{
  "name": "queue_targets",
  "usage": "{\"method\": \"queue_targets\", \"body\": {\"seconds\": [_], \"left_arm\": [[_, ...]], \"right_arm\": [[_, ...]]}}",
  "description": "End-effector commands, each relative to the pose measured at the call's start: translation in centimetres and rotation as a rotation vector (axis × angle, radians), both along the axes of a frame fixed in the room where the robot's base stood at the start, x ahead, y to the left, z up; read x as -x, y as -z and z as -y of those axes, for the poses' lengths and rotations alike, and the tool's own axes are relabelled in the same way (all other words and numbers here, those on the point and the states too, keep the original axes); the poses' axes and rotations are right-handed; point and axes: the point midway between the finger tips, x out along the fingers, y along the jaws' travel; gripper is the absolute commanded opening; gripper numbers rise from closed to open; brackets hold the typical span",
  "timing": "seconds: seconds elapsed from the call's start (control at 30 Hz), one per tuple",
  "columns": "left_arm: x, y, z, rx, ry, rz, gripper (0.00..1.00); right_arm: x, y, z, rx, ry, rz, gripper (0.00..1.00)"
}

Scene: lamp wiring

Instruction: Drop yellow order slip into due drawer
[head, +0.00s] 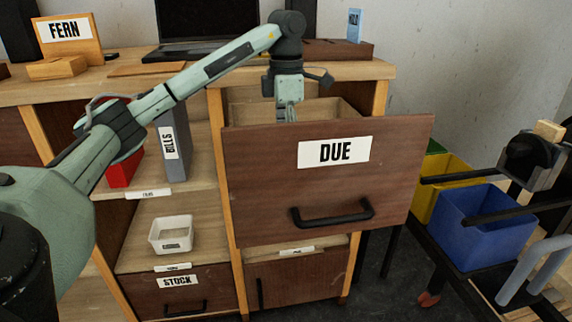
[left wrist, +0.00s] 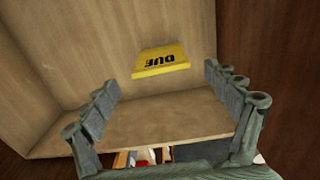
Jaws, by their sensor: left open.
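The DUE drawer (head: 270,165) is pulled open, its brown front with a white DUE label facing me in the head view. My left gripper (head: 287,112) points down into the drawer, its fingertips partly hidden behind the front. In the left wrist view its two fingers (left wrist: 160,78) are spread wide with nothing held. The yellow order slip (left wrist: 160,64), with DUE reading upside down, shows inside the drawer beyond the fingers, apart from both. I cannot tell whether it lies fully flat on the wooden bottom (left wrist: 165,120). The slip is hidden in the head view.
Shelves beside the drawer hold a grey BILLS binder (head: 174,140) and a white bin (head: 171,234). A closed STOCK drawer (head: 185,295) is below. A laptop (head: 205,25) and FERN sign (head: 66,32) stand on top. A cart with a blue bin (head: 480,225) stands at right.

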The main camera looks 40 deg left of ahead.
Motion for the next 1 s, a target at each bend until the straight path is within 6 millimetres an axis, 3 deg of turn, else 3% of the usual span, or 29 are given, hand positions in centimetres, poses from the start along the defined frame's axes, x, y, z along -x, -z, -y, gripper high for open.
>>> {"method": "queue_targets", "body": {"seconds": [0.1, 0.3, 0.87, 1.0], "left_arm": [[0.0, -2.6, 0.0, 0.001, 0.000, 0.002, 0.87], [0.0, -3.9, 0.0, 0.001, 0.000, 0.001, 0.87], [0.0, -3.9, 0.0, 0.001, 0.000, -0.001, 0.87], [-0.1, -2.3, 0.4, 0.031, -0.033, -0.007, 0.87]], "right_arm": [[-0.2, 0.3, -0.1, -0.006, -0.001, 0.002, 1.00], [-0.1, 2.6, -0.2, -0.017, -0.001, -0.009, 1.00], [0.0, 2.8, -0.2, -0.017, 0.000, -0.009, 1.00], [0.0, 3.3, -0.1, -0.016, 0.000, -0.009, 1.00]]}}
